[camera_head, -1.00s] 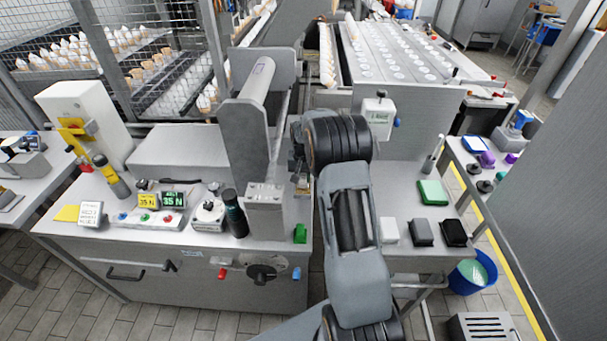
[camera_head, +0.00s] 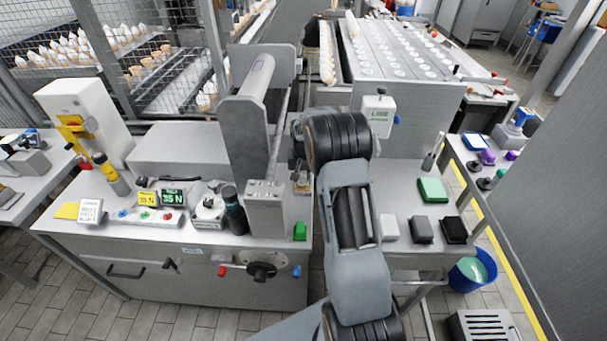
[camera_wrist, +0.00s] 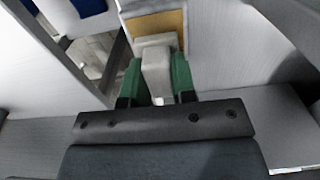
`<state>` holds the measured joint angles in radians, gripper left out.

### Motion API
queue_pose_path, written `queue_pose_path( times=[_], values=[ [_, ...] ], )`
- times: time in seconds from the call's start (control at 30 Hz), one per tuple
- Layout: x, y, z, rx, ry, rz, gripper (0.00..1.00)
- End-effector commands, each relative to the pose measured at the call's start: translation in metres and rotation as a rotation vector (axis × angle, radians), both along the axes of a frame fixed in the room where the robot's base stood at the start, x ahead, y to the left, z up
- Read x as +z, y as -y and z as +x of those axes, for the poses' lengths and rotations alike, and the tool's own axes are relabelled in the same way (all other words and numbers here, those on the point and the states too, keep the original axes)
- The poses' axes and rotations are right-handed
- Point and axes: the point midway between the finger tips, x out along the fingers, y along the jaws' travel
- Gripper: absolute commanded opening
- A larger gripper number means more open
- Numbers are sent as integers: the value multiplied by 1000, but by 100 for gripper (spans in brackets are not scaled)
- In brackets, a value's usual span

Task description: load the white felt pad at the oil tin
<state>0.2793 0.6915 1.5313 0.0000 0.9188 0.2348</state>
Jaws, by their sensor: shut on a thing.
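In the wrist view, my gripper (camera_wrist: 158,80) is shut, its two green fingers pressed on both sides of a pale block (camera_wrist: 157,66). I cannot tell whether this block is the felt pad. Its far end is close to a tan panel (camera_wrist: 156,24); contact is unclear. In the head view, my arm hides most of the gripper beside the tall grey machine. A white pad-like block (camera_head: 389,227) lies on the right-hand table, left of a grey one (camera_head: 421,229) and a black one (camera_head: 454,230). I cannot identify the oil tin for sure; a green flat box (camera_head: 432,190) sits behind the blocks.
The tall grey machine post (camera_head: 247,135) stands left of my arm. A dark bottle (camera_head: 235,212) and a small green block (camera_head: 300,231) are on the left bench. A white box on a stand (camera_head: 379,115) is behind the right table. A blue bucket (camera_head: 472,270) is on the floor.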

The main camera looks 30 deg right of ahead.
Motion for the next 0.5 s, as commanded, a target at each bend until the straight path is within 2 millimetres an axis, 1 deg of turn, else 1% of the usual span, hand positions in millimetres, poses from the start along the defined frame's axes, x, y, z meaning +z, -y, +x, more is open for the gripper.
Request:
queue_pose_path(
  times=[0.5],
  values=[
    [-7,0,0,0,0,0,6]
  ],
)
